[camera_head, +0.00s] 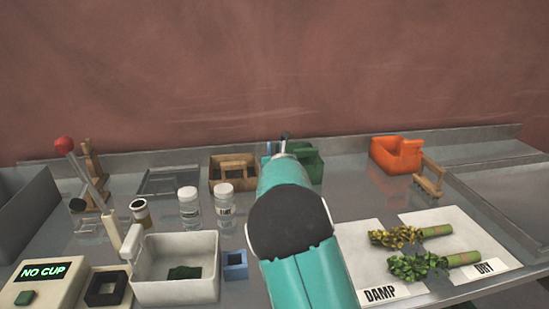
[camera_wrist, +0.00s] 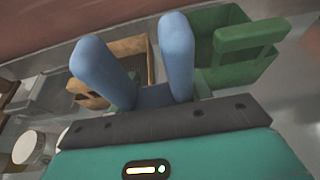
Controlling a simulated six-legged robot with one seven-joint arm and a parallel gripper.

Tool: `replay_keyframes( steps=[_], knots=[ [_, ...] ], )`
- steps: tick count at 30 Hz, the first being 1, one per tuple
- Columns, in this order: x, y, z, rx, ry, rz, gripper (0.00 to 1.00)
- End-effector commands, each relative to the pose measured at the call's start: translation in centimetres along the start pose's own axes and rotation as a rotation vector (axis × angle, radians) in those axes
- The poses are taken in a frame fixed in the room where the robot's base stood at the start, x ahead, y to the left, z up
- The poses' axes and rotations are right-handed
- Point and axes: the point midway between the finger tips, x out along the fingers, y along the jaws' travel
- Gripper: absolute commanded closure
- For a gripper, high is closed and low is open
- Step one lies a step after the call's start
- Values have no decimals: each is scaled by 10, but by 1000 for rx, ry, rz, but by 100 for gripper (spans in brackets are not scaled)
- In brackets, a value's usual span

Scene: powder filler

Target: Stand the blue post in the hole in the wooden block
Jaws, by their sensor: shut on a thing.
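My gripper (camera_wrist: 132,38) points toward the back of the bench, and its two blue, round-ended fingers show in the wrist view. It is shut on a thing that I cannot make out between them. In the head view my arm covers most of the gripper; only a small dark and silver tip shows above it. I cannot pick out the blue post for certain in either view. A wooden box-like piece (camera_head: 233,171) stands at the back, left of my arm; it also shows behind the fingers in the wrist view (camera_wrist: 127,46). I see no hole in it clearly.
A green bin (camera_head: 308,162) stands close beside the gripper, and an orange bin (camera_head: 393,155) farther right. White-capped jars (camera_head: 189,203), a white tray (camera_head: 190,289) and a blue holder (camera_head: 235,265) stand left of my arm. Plant bundles lie on labelled mats (camera_head: 355,240) at right.

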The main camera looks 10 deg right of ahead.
Motion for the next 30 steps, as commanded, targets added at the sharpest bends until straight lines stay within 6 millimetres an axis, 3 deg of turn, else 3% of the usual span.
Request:
replay_keyframes(
  steps=[30],
  knots=[
    [11, 0, -27, -1, -2, 0, 79]
  ],
)
